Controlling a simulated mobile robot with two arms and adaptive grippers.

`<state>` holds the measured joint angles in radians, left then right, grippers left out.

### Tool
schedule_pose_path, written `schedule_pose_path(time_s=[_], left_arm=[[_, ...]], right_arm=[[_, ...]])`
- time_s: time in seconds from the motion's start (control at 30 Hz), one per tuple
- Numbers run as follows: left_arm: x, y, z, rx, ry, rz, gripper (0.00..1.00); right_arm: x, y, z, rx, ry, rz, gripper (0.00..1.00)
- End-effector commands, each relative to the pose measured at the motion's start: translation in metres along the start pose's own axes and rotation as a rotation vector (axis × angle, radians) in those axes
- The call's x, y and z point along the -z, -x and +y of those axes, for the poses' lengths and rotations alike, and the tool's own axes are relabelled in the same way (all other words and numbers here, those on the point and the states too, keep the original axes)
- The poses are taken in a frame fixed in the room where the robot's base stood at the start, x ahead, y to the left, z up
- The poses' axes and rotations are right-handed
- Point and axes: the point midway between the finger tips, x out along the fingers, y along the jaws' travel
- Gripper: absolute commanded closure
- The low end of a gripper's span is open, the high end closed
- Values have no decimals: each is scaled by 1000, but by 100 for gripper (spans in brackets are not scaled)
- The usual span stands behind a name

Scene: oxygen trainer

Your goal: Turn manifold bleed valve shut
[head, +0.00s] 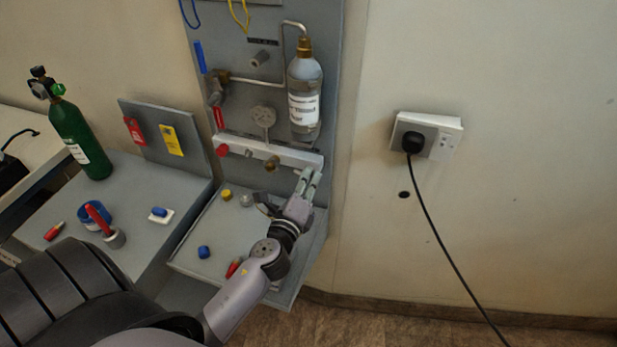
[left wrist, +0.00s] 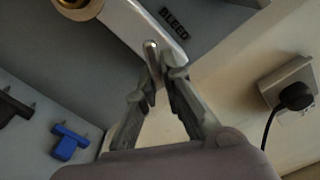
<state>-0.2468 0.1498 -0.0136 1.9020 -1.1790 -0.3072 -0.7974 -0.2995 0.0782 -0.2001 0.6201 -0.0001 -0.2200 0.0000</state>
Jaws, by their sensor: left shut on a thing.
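The manifold (head: 240,147) is a pale bar across the upright grey panel. It also shows in the left wrist view (left wrist: 125,22), with a BLEED label (left wrist: 173,18) beside its end. The bleed valve (left wrist: 151,50) is a small metal lever at that end. My left gripper (head: 311,178) is at the manifold's right end. In the left wrist view its fingers (left wrist: 162,82) are closed around the lever, hiding its lower part. In the head view the fingers cover the valve. My right gripper is not in view.
A clear bottle (head: 304,95) hangs above the manifold's right end. A brass knob (head: 271,164) sits left of my gripper. Loose caps, including a blue one (head: 204,252), lie on the shelf below. A green cylinder (head: 80,135) stands left. A wall socket (head: 440,135) is right.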

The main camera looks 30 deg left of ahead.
Motion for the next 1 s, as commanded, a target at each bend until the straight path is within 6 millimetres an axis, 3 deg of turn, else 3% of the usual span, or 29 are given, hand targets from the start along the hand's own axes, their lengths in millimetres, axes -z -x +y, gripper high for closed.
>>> schedule_pose_path(time_s=[1.0], left_arm=[[-7, 1, 16, -1, -902, 5, 100]], right_arm=[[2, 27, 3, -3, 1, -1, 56]])
